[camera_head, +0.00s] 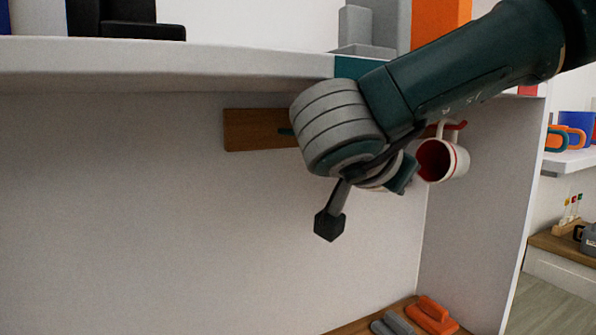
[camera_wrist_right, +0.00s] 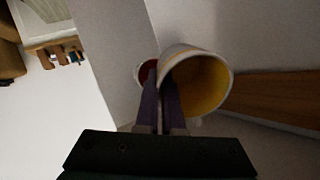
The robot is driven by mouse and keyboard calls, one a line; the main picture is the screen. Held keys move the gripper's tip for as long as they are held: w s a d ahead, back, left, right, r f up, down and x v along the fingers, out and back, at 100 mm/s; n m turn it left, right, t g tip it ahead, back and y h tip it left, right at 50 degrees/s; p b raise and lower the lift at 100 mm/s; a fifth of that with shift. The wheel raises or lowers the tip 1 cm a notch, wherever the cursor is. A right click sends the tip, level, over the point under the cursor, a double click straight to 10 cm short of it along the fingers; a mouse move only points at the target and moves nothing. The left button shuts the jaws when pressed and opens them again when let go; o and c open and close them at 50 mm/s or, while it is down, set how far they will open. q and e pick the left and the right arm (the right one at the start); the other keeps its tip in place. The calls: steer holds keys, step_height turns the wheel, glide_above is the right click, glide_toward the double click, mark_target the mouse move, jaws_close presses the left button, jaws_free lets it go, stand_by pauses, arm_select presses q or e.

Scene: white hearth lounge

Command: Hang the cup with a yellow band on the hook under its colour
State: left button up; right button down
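The cup with a yellow inside (camera_wrist_right: 195,80) is white outside and close in front of my right wrist camera. My right gripper (camera_wrist_right: 163,88) has its two fingers close together at the cup's left side, apparently shut on its handle; the exact contact is partly hidden. In the head view my right wrist and gripper (camera_head: 385,178) are in front of the wooden hook rail (camera_head: 252,130) and hide the held cup. A teal hook (camera_head: 286,131) shows at the wrist's left edge. The yellow hook is hidden. My left gripper is not in view.
A white cup with a red band (camera_head: 456,160) hangs on a red hook (camera_head: 455,125), close right of my gripper. A white shelf (camera_head: 170,66) runs above the rail. An orange object (camera_head: 432,314) and a grey one lie below. The bay's left side is clear.

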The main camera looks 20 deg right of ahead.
stand_by(0.4)
steer(key=c, duration=1)
jaws_free()
steer(key=shift+o, duration=0.2)
steer(key=shift+s+a+r, duration=0.1)
steer(key=shift+p+v, duration=0.55)
steer(key=shift+v, duration=0.3)
steer(key=shift+p+v, duration=1)
steer(key=shift+v, duration=1.4)
